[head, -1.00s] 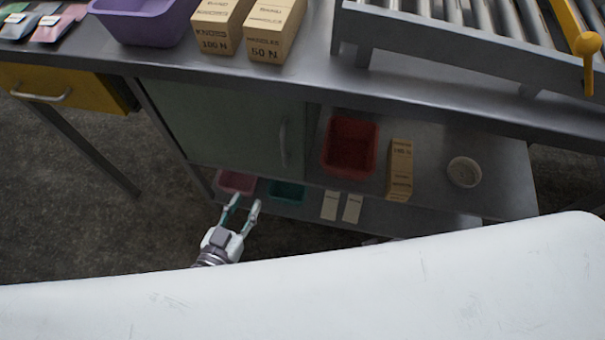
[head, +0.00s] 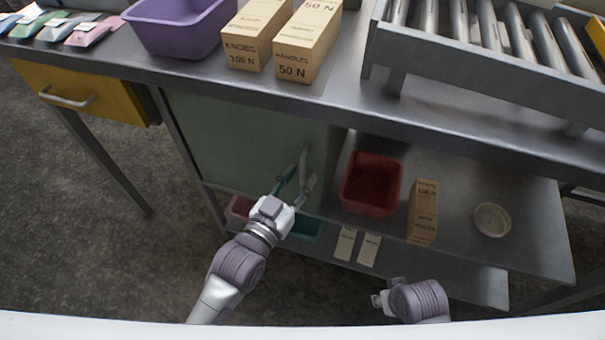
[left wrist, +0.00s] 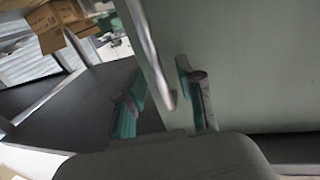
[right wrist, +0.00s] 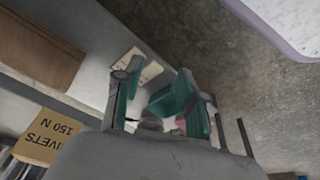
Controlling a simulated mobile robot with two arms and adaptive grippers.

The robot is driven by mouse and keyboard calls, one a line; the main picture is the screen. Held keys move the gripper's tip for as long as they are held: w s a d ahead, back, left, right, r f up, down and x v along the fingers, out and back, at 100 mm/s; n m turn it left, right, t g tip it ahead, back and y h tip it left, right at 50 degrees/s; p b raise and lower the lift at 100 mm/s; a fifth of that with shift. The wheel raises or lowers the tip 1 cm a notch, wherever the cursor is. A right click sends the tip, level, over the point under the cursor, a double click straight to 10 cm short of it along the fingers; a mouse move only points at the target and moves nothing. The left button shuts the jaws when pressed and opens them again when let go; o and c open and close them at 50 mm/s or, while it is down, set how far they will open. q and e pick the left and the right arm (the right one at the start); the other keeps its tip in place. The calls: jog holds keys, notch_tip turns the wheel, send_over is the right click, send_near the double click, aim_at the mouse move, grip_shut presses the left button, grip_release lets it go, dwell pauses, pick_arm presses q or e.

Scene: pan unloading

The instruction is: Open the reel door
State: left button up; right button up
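The reel door is the grey-green cabinet door (head: 235,135) under the bench, and it looks closed. Its metal bar handle (head: 304,160) stands near the door's right edge. My left gripper (head: 299,184) is at the handle's lower end. In the left wrist view the handle (left wrist: 152,55) comes down between the two open fingers (left wrist: 162,98), nearer the right one; I see no clear grip on it. My right gripper (head: 379,299) is low in front of the shelves, partly hidden by its own wrist; the right wrist view shows its fingers (right wrist: 162,100) apart and empty.
Right of the door, an open shelf holds a red bin (head: 372,185), a tan carton (head: 423,212) and a round dish (head: 492,220). Below are a teal bin (head: 306,229) and pale cards. A yellow drawer (head: 80,92) is at left. The floor before the door is free.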

pick_arm(q)
jog(key=shift+x, duration=0.8)
grip_shut()
